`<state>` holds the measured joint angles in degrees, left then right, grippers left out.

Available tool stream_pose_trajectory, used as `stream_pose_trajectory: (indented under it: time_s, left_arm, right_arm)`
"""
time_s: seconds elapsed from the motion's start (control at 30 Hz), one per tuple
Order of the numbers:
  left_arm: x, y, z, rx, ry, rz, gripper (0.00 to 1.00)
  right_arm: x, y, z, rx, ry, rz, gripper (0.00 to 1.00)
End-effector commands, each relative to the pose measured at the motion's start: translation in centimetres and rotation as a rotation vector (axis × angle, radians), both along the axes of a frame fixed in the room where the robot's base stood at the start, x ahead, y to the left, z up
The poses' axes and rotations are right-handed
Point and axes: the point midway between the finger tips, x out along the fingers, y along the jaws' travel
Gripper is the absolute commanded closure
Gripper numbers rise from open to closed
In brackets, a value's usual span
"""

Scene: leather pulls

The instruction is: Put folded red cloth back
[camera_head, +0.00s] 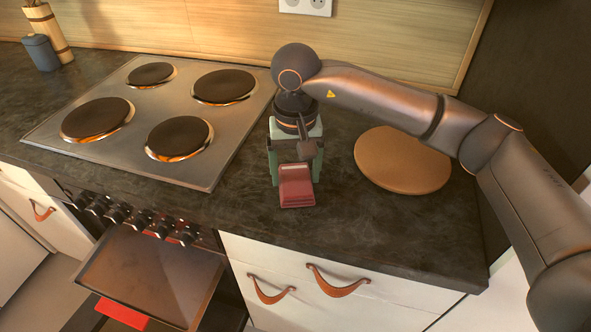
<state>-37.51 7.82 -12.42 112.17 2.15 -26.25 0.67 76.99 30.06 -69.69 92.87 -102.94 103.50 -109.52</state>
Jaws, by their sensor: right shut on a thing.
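The folded red cloth (297,188) is at the dark countertop (375,215), to the right of the stove. My right gripper (296,172) reaches down over it from above and is shut on the cloth. The cloth's near end shows in front of the fingers, and its far part is hidden by the gripper. I cannot tell whether the cloth touches the counter or hangs just above it. My left gripper is not in view.
A stove top (160,105) with several round plates lies to the left. A round wooden board (402,160) lies to the right. Drawers with leather pulls (337,283) are under the counter. The front counter is clear.

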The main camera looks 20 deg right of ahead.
Motion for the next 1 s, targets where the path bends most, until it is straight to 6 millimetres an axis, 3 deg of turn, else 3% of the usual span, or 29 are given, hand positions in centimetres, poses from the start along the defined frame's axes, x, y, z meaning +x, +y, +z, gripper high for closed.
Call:
stream_pose_trajectory:
  time_s: [0.1, 0.13, 0.3, 0.67, 1.0]
  left_arm:
    - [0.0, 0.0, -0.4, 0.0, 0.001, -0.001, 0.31]
    - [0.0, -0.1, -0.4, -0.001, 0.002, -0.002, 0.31]
    - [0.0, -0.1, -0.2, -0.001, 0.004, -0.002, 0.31]
    - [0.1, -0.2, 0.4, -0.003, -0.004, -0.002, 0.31]
    - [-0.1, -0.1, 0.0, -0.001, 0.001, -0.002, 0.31]
  right_arm:
    - [0.0, 0.0, -0.4, 0.0, 0.0, 0.0, 0.72]
    - [0.0, 0.0, -0.4, 0.0, 0.0, 0.0, 0.19]
    - [0.0, 0.0, -0.2, 0.0, 0.0, -0.001, 0.0]
    - [0.0, 0.0, 0.5, 0.001, -0.001, 0.0, 0.0]
    - [-0.1, 0.1, 7.3, 0.002, -0.006, -0.001, 0.0]
